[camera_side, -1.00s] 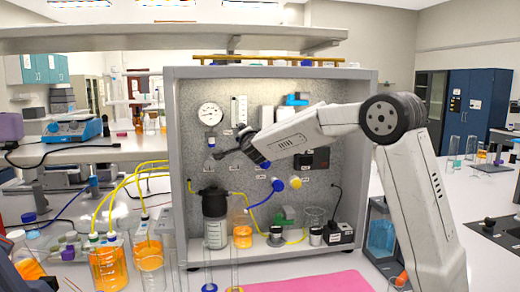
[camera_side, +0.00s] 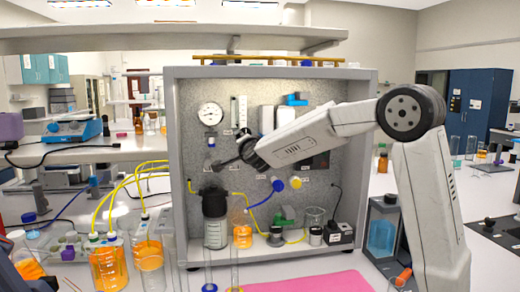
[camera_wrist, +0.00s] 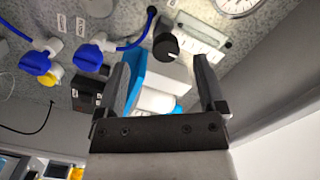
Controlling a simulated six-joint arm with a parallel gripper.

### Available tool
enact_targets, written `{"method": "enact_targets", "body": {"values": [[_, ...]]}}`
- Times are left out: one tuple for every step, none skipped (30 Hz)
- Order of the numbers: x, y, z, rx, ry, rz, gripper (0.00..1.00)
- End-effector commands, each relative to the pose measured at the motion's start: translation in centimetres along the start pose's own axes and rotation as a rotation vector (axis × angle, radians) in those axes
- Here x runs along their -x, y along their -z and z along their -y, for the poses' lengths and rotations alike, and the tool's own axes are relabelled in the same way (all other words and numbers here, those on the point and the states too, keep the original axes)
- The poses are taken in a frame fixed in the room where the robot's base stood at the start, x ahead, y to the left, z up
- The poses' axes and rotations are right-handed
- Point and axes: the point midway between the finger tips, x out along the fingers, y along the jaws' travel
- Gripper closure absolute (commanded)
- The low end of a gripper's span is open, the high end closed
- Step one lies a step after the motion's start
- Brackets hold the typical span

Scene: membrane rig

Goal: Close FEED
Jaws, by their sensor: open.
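I cannot read which part carries the FEED label; the small labels on the speckled panel are too blurred. In the wrist view, two blue valve handles (camera_wrist: 36,62) and (camera_wrist: 88,57) sit on white bodies at the left. A black knob (camera_wrist: 166,46) lies ahead, between my fingers' tips in the picture. My gripper (camera_wrist: 168,62) is open and empty, with a white and blue fitting (camera_wrist: 153,100) showing between its fingers; contact cannot be told. In the side view my gripper (camera_side: 230,160) is in front of the panel's left half, above a dark-capped bottle (camera_side: 215,215).
A grey frame (camera_side: 182,230) surrounds the panel. A gauge (camera_side: 210,114) and a flowmeter (camera_side: 239,110) are above my gripper. A blue knob (camera_side: 278,185) and a yellow knob (camera_side: 295,183) are to its lower right. Orange-filled bottles (camera_side: 108,265) with yellow tubes stand at the left.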

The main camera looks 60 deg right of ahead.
Motion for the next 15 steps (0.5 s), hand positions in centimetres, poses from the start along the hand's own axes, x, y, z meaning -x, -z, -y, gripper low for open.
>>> {"method": "enact_targets", "body": {"values": [[0.6, -1.2, -0.4, 0.037, -0.001, 0.047, 0.11], [0.9, -2.0, -0.7, 0.062, -0.002, 0.080, 0.11], [1.5, -3.2, -1.2, 0.101, -0.002, 0.129, 0.11], [2.1, -4.2, -1.6, 0.135, -0.002, 0.169, 0.11], [2.7, -5.2, -2.0, 0.171, -0.002, 0.212, 0.11], [3.7, -6.6, -2.8, 0.222, -0.004, 0.275, 0.11], [4.5, -7.6, -3.5, 0.262, -0.006, 0.324, 0.11], [5.3, -8.7, -4.2, 0.304, -0.007, 0.375, 0.11], [6.6, -10.1, -5.2, 0.363, -0.009, 0.445, 0.11], [7.6, -11.1, -6.0, 0.406, -0.011, 0.496, 0.11], [8.6, -12.0, -6.8, 0.450, -0.013, 0.548, 0.11], [10.1, -13.2, -8.0, 0.509, -0.016, 0.616, 0.11], [11.2, -13.9, -8.9, 0.553, -0.018, 0.667, 0.11], [12.3, -14.6, -9.8, 0.596, -0.021, 0.717, 0.11], [13.8, -15.5, -11.1, 0.654, -0.025, 0.784, 0.11]]}}
